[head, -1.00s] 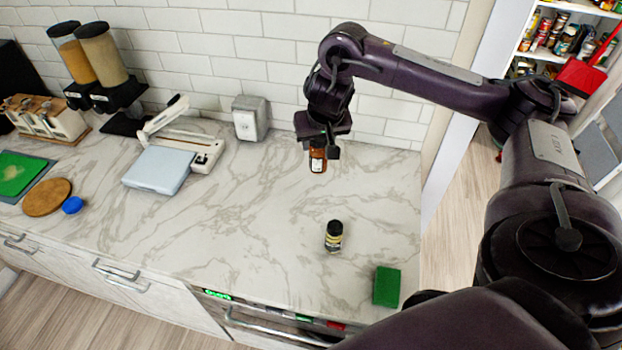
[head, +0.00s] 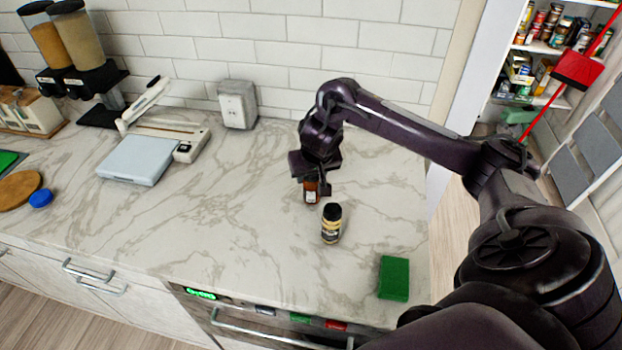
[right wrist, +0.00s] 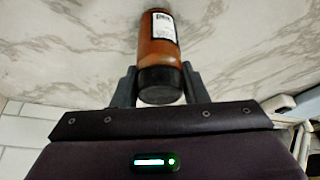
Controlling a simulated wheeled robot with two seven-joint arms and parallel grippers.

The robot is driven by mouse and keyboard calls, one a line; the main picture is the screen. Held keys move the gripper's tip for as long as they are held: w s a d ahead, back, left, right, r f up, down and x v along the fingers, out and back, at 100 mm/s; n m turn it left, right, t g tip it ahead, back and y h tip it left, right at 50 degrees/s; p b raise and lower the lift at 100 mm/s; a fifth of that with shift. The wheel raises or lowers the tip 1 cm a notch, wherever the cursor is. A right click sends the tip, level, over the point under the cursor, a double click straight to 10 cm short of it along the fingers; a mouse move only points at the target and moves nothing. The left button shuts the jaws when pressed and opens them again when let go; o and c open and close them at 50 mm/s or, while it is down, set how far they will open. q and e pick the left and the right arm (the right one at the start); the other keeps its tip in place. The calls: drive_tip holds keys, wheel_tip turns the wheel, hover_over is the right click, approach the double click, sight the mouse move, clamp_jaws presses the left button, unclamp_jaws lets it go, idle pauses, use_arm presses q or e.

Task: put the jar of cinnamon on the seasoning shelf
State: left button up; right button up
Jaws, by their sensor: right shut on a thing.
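A small orange-brown jar with a black lid and a white label (head: 311,196) is between the fingers of my right gripper (head: 311,183). The right wrist view shows the jar (right wrist: 158,45) with its lid between the two grey fingers (right wrist: 158,88); the right gripper is shut on it. The label is too small to read, so I cannot confirm that it is cinnamon. The gripper points down over the marble counter; I cannot tell whether the jar touches it. My left gripper is not in view. Pantry shelves (head: 545,48) show at the upper right; no label marks a seasoning shelf.
A black-lidded jar with a pale label (head: 331,224) stands close in front of the held jar. A green block (head: 394,278) lies near the counter's front right. A scale (head: 135,160) and a white socket box (head: 238,104) are at the left and back.

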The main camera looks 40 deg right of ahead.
drive_tip(key=shift+f, duration=0.15)
drive_tip(key=o, duration=1.1)
drive_tip(key=shift+c, duration=0.2)
